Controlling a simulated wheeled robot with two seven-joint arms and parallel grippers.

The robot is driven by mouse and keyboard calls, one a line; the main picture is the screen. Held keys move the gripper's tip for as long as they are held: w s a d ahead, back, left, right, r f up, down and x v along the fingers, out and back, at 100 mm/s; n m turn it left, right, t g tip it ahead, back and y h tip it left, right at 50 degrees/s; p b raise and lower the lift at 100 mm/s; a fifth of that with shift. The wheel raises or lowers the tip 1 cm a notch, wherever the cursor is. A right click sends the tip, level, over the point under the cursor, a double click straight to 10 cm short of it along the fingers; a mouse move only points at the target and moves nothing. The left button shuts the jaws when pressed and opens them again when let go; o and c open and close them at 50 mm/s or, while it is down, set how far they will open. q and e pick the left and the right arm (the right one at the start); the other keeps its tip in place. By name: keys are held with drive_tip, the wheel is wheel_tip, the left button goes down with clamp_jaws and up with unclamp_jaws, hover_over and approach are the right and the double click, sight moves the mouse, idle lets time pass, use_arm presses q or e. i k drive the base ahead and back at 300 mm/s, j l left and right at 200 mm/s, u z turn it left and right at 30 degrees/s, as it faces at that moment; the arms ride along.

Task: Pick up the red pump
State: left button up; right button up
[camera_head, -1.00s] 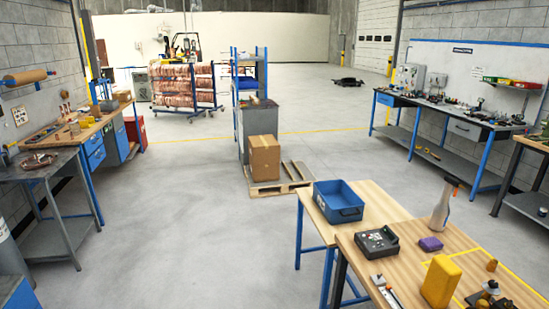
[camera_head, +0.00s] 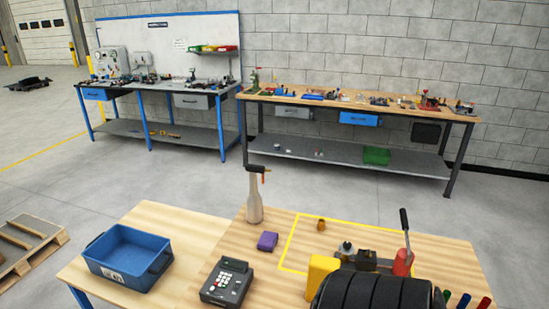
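A red upright body (camera_head: 402,263) with a raised black lever, which looks like the red pump, stands at the right of the near wooden table (camera_head: 455,262). A metal and black fitting (camera_head: 352,256) sits just left of it; I cannot tell whether they are joined. A large black ribbed object at the bottom edge covers part of the table in front of it.
Workbenches stand along the wall. Grey floor lies open between.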

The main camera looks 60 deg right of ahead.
sight(366, 260)
drive_tip(key=i+z, duration=0.1)
drive_tip(key=z, duration=0.3)
drive_tip(key=i+z, duration=0.1)
drive_tip(key=z, duration=0.3)
drive_tip(key=j+z, duration=0.1)
drive_tip(key=z, duration=0.3)
drive_tip(key=i+j+z, duration=0.1)
drive_tip(key=z, duration=0.35)
